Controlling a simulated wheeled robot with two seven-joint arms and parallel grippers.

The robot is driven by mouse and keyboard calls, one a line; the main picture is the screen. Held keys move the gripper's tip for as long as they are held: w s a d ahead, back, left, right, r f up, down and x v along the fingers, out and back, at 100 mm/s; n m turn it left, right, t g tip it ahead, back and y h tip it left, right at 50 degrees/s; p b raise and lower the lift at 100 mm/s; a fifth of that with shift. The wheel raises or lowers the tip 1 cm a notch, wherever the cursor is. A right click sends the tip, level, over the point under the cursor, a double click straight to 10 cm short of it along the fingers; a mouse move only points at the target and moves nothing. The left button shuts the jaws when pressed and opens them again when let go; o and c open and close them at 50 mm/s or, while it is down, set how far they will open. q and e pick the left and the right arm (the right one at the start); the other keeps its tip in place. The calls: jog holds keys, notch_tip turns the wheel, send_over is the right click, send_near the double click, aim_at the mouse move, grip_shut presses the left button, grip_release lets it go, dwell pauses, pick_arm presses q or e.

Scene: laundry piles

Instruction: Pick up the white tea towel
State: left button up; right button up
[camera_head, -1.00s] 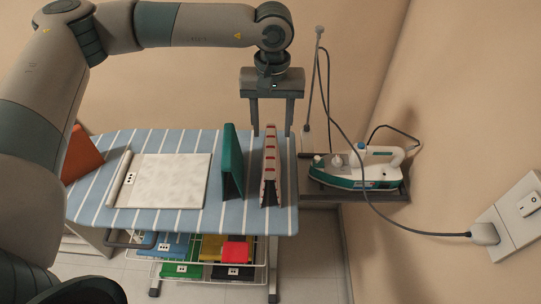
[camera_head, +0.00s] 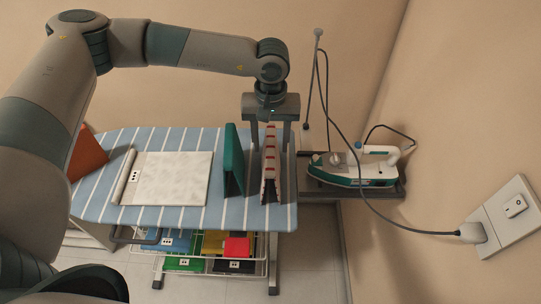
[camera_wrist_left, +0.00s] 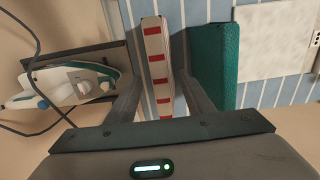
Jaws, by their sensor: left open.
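A white tea towel with red stripes (camera_head: 270,180) stands on edge, folded, near the right end of the ironing board. It also shows in the left wrist view (camera_wrist_left: 154,50), between the two fingers. My left gripper (camera_head: 269,148) is open and points down, with one finger on each side of the towel's far part. In the wrist view no clear grip on the cloth shows. My right gripper is not in view.
A green folded cloth (camera_head: 233,165) stands close left of the towel. A pale cloth (camera_head: 170,178) lies flat on the striped ironing board (camera_head: 222,215). An orange item (camera_head: 87,155) leans at the left. The iron (camera_head: 360,170) and its cord are at the right. Coloured folded cloths fill a rack below.

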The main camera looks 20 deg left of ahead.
pick_arm(q)
jog(key=shift+s+f+p, duration=0.1)
jog(key=shift+f+p, duration=0.35)
jog(key=shift+f, duration=0.9)
jog(key=c, duration=1.2)
jog(key=shift+r, duration=0.15)
